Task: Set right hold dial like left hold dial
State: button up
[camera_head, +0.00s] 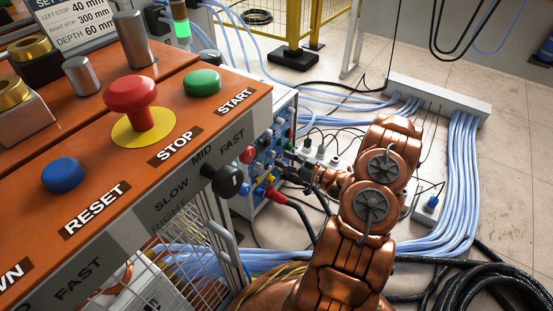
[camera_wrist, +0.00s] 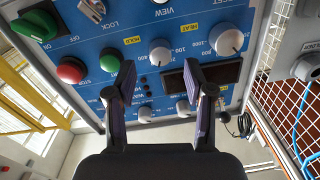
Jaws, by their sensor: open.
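In the wrist view, a blue control panel (camera_wrist: 200,30) faces my gripper. Two larger white dials sit on it, one at the middle (camera_wrist: 160,52) and one at the right (camera_wrist: 228,40), near yellow labels. Smaller white dials sit below, one on the left (camera_wrist: 145,113) and one on the right (camera_wrist: 183,109). I cannot read for certain which are the hold dials, and their pointer angles are unclear. My gripper (camera_wrist: 160,78) is open and empty, its fingers apart in front of a dark display (camera_wrist: 172,82). My right finger hides part of the panel.
The panel also has a green switch (camera_wrist: 35,25), a red button (camera_wrist: 71,70) and a green button (camera_wrist: 111,60). In the head view, an orange console (camera_head: 120,170) with a wire basket stands left of my arm. Blue cables (camera_head: 455,190) run across the floor.

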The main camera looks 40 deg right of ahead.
aim_at(275, 155)
jog(key=shift+b+x, duration=0.4)
jog(key=shift+x, duration=1.35)
jog(key=shift+c, duration=0.4)
jog(key=shift+s, duration=0.1)
grip_shut()
